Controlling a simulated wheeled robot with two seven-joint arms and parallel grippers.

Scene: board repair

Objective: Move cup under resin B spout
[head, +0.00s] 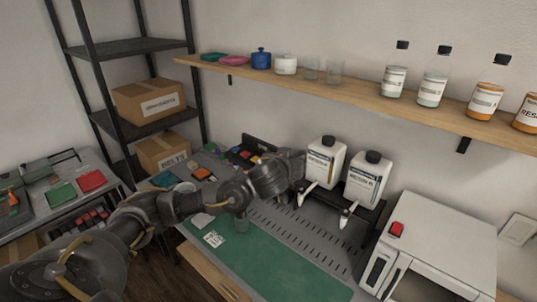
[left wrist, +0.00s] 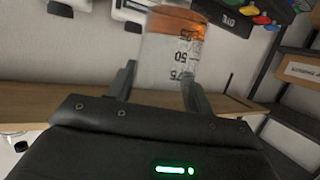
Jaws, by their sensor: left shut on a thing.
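My left gripper (head: 290,172) is shut on a clear cup (left wrist: 165,62), held between its two fingers in the left wrist view. The cup has printed marks and orange liquid at its base; that view is upside down. In the head view my wrist hides the held cup. Two white dispensers with black caps stand just right of the gripper: a left one (head: 325,163) and a right one (head: 367,178). Each has a white spout, the left (head: 303,194) and the right (head: 345,216). Their labels are too small to read. My right gripper is out of view.
A green mat (head: 270,262) covers the bench front. A white box-shaped machine (head: 440,245) with a red button stands right. A wall shelf (head: 350,97) with jars and bottles runs above. Dye pots (head: 243,155) sit behind my arm.

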